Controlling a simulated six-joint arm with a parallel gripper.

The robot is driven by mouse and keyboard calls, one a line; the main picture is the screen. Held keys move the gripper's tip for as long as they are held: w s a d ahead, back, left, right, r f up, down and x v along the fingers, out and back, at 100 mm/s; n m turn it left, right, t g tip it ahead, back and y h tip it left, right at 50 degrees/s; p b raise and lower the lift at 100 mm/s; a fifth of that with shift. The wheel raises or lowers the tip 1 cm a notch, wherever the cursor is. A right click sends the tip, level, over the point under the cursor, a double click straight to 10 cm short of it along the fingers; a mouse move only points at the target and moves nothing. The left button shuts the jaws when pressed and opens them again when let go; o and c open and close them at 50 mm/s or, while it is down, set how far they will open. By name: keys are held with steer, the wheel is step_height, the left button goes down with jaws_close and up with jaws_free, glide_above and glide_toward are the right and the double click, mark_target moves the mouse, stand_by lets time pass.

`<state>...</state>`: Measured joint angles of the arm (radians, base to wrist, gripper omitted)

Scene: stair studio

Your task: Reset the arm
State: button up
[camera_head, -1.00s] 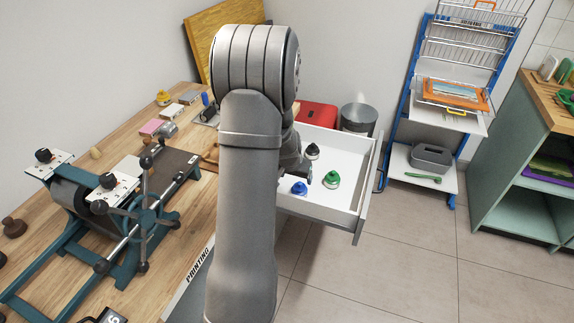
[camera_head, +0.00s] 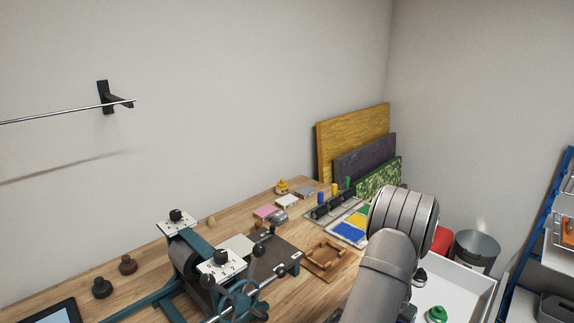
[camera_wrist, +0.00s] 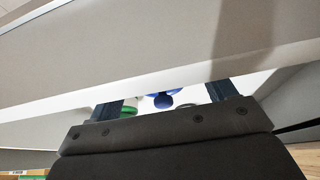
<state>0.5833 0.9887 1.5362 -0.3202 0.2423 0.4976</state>
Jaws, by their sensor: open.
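My arm rises at the lower right of the head view, in front of the open white drawer (camera_head: 470,283); my gripper is hidden there. In the wrist view my gripper (camera_wrist: 165,100) is open, its two dark fingers apart, with the pale drawer wall (camera_wrist: 130,75) crossing in front of it. A blue-knobbed object (camera_wrist: 163,99) and part of a green one (camera_wrist: 129,110) show beyond, between the fingers. I see nothing held. In the head view a green-knobbed object (camera_head: 437,314) and a black one (camera_head: 419,277) are in the drawer.
A teal press (camera_head: 215,270) stands on the wooden bench. Coloured boards (camera_head: 352,145) lean on the wall behind. A red box (camera_head: 441,240) and a grey bin (camera_head: 476,250) are beyond the drawer. A blue rack (camera_head: 540,240) stands at the right edge.

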steer(key=shift+f, duration=0.3)
steer(key=shift+r, duration=0.15)
